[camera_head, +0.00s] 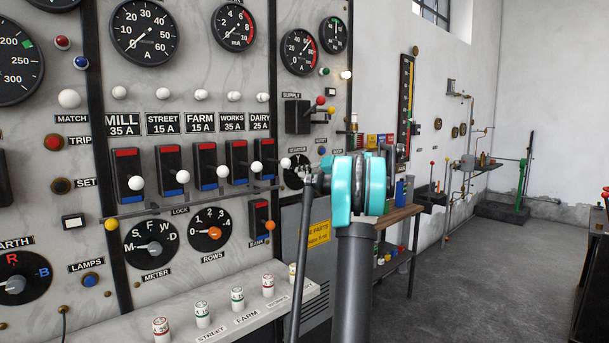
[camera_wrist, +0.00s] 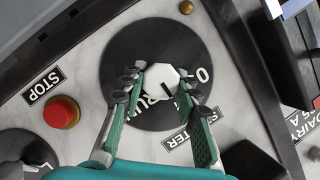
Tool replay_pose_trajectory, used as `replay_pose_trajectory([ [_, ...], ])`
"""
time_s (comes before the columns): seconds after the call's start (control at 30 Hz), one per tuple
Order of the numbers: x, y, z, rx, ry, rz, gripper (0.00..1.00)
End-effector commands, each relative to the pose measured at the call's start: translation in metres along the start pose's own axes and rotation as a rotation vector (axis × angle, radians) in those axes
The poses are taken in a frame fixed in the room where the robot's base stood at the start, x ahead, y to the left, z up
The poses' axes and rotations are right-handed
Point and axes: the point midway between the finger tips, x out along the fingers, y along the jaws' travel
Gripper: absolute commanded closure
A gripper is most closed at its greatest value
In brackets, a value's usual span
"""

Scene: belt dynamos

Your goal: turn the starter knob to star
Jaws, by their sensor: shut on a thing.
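The starter knob (camera_wrist: 158,78) is a pale, faceted knob in the middle of a black dial (camera_wrist: 130,52) in the wrist view. Its dark pointer line runs toward the lower right of that view. The dial shows a 0 at its right and RUN lettering at its lower part; I cannot make out a star mark. My gripper (camera_wrist: 164,82) is shut on the knob, with one green finger on each side. In the head view the starter dial (camera_head: 292,178) is partly hidden behind my gripper (camera_head: 311,181).
The STARTER label (camera_wrist: 190,127) lies beside the dial. A red STOP button (camera_wrist: 61,112) is at the left in the wrist view. In the head view, levers with white ball ends, such as the dairy lever (camera_head: 262,160), stand left of my gripper. Open floor (camera_head: 480,270) lies right.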

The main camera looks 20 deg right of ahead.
Motion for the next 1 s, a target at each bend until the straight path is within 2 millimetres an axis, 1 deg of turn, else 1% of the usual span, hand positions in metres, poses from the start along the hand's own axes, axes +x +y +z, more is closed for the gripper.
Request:
replay_pose_trajectory([
  [0.03, -0.001, 0.001, 0.0, 0.0, 0.001, 0.001, 0.67],
  [0.2, 0.0, 0.001, 0.0, 0.0, 0.0, 0.001, 0.48],
  [0.47, -0.001, 0.0, 0.0, -0.001, 0.0, 0.001, 0.48],
  [0.57, -0.005, 0.0, 0.0, 0.0, 0.0, 0.001, 0.48],
  [0.67, -0.016, 0.0, 0.0, 0.0, 0.001, 0.002, 0.48],
  [1.0, -0.084, 0.001, 0.0, 0.0, 0.002, 0.003, 0.48],
])
